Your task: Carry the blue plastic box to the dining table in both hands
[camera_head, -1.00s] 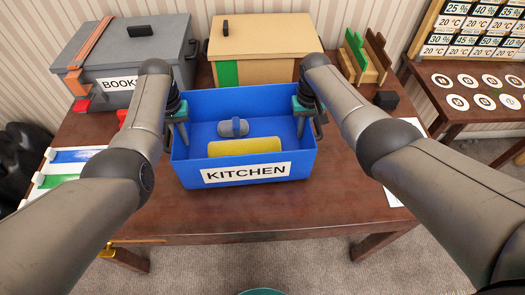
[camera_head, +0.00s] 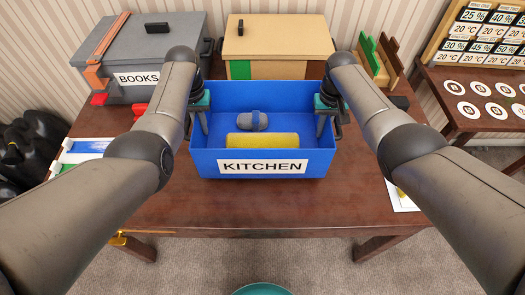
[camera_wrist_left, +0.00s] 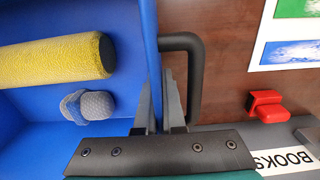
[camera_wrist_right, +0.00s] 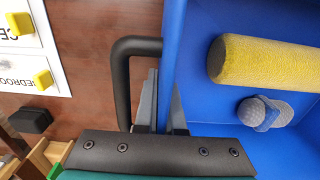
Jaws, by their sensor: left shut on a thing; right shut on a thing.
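The blue plastic box (camera_head: 200,163), labelled KITCHEN, is upright at the middle of the wooden table. It holds a yellow roll (camera_head: 262,140) and a grey item with a blue band (camera_head: 253,121). My left gripper (camera_head: 202,124) is shut on the box's left side wall, beside the black handle (camera_wrist_left: 197,80). My right gripper (camera_head: 322,124) is shut on the right side wall, beside the other black handle (camera_wrist_right: 121,85). In both wrist views the fingers straddle the rim. I cannot tell whether the box's underside touches the table.
A grey BOOKS box (camera_head: 180,50) and a cardboard-coloured box (camera_head: 280,65) stand close behind. A wooden rack (camera_head: 378,65) is at back right, with papers (camera_head: 401,196) at the right edge. The table front (camera_head: 260,205) is clear. A side table (camera_head: 452,92) stands right.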

